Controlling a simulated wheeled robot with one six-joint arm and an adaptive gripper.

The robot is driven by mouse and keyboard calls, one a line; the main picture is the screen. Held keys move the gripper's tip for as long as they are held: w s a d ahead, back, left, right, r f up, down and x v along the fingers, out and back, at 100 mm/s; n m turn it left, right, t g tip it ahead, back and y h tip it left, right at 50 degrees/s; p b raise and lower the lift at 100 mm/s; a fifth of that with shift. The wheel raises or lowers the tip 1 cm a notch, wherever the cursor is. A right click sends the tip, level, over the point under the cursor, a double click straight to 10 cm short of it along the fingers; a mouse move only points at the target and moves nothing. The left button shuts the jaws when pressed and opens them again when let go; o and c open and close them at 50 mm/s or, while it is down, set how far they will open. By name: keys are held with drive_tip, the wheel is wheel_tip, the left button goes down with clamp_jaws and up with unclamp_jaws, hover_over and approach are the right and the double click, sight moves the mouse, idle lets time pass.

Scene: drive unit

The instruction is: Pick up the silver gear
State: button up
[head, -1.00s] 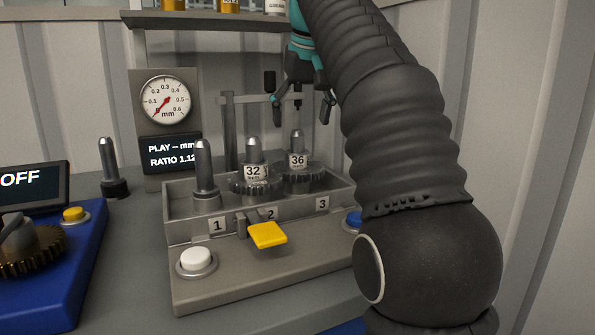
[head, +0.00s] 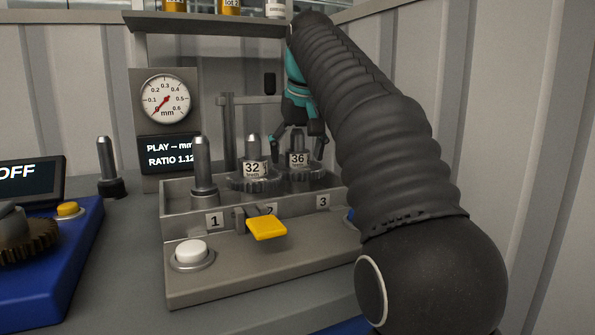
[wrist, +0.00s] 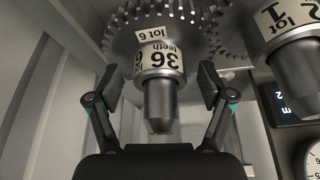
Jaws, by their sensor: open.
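A silver-grey gear labelled 36 (head: 299,176) sits at post 3 of the grey fixture. In the wrist view the 36-teeth, lot 6 gear (wrist: 130,40) fills the upper middle, its labelled hub above a bare post tip. Another grey gear labelled 32 (head: 253,184) sits at post 2; its label is partly seen at the wrist view's upper right (wrist: 284,20). My gripper (head: 298,147) is open over the 36 gear. In the wrist view my gripper's fingers (wrist: 160,85) lie on either side of the hub and post, with gaps showing. Contact is not visible.
The fixture (head: 190,232) has a bare post 1 (head: 202,165), a yellow lever (head: 267,228) and a white button (head: 191,252). A shelf (head: 205,22) with bottles hangs above. A dial gauge (head: 165,98) stands behind. A blue unit (head: 60,275) is at left.

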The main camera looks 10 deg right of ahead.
drive_tip(key=c, duration=1.2)
drive_tip(key=shift+o, duration=0.2)
drive_tip(key=shift+r, duration=0.1)
wheel_tip(320, 180, up, 8)
drive_tip(key=p, duration=0.5)
drive_tip(key=shift+r, duration=0.1)
drive_tip(key=shift+w+b, duration=0.1)
drive_tip(key=shift+b, duration=0.2)
drive_tip(key=shift+w+r, duration=0.1)
drive_tip(key=shift+r, duration=0.65)
